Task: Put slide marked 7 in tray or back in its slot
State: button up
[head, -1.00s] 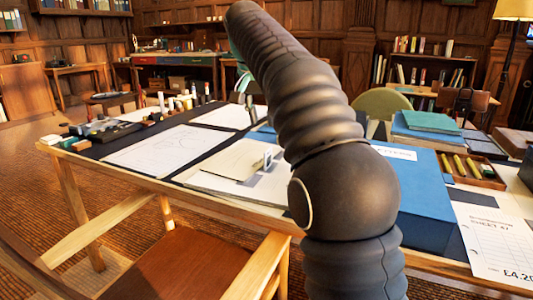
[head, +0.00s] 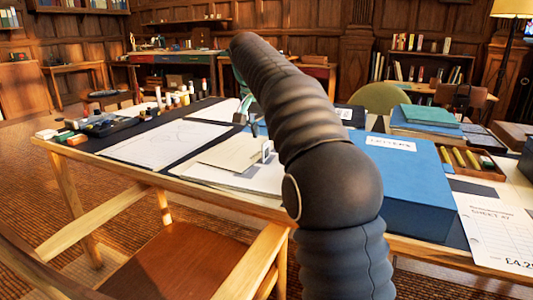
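A small white-framed slide (head: 267,151) stands upright on the papers near the table's front edge in the head view; I cannot read any mark on it. My gripper (head: 247,121) is mostly hidden behind my dark arm. Only some teal and dark finger parts show, a little above and behind the slide in the picture and apart from it. I cannot see whether it holds anything. A wooden tray (head: 489,172) with yellow sticks lies at the right; I cannot tell whether it is the task's tray. No slot for the slide can be made out.
A blue box (head: 425,195) with a lettered label stands right of my arm. Blue folders (head: 425,117) are stacked behind it. Bottles and small items crowd the table's left back. A drawing sheet (head: 165,141) lies flat at left. A wooden chair (head: 185,262) stands in front.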

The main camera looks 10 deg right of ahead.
aim_at(266, 141)
jog(key=b+x, duration=0.1)
jog(key=x, duration=0.3)
jog(key=shift+d+f, duration=0.15)
jog(key=shift+f, duration=0.15)
jog(key=shift+c, duration=0.2)
grip_shut()
jog(key=shift+r, duration=0.15)
